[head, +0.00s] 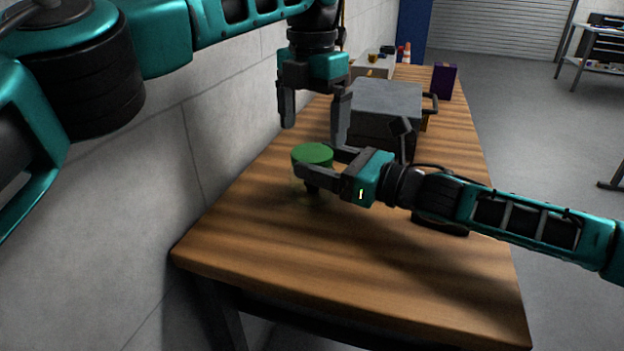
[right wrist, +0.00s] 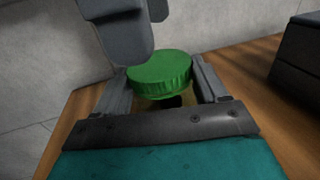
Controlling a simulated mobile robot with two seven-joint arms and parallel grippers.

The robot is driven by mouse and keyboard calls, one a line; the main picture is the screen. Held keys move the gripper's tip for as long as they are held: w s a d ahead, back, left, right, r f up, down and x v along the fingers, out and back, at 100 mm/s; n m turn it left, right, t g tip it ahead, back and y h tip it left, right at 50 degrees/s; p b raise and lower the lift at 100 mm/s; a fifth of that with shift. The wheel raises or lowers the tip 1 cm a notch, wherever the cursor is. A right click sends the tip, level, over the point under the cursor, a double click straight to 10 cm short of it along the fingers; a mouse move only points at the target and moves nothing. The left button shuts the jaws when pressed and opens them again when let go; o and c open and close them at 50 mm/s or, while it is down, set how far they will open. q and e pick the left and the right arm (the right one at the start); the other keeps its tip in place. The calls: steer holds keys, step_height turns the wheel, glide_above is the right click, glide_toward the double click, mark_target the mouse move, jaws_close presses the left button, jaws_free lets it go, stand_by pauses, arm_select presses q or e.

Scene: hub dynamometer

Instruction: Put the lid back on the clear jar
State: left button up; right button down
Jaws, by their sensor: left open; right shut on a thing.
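The green lid (head: 312,154) sits on top of the clear jar and looks roughly level; I cannot tell whether it is fully seated. The jar (right wrist: 150,103) is mostly hidden under the lid and behind the fingers, with something dark showing inside or behind it. My right gripper (head: 318,168) reaches in from the right and is shut on the jar, its fingers on either side just below the lid. My left gripper (head: 314,122) is open and empty above the lid, fingers pointing down. One of its fingers also shows near the lid in the right wrist view.
A grey box-shaped machine (head: 385,100) with a side handle stands on the wooden table (head: 270,255) behind the jar. A purple box (head: 444,81) and small items stand farther back. A wall runs along the left. The near tabletop is clear.

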steer(key=shift+f, duration=0.4)
steer(key=shift+c, duration=1.6)
jaws_free()
steer(key=o, duration=0.3)
steer(key=shift+r, duration=0.25)
steer(key=v, duration=1.3)
steer(key=shift+p, duration=0.4)
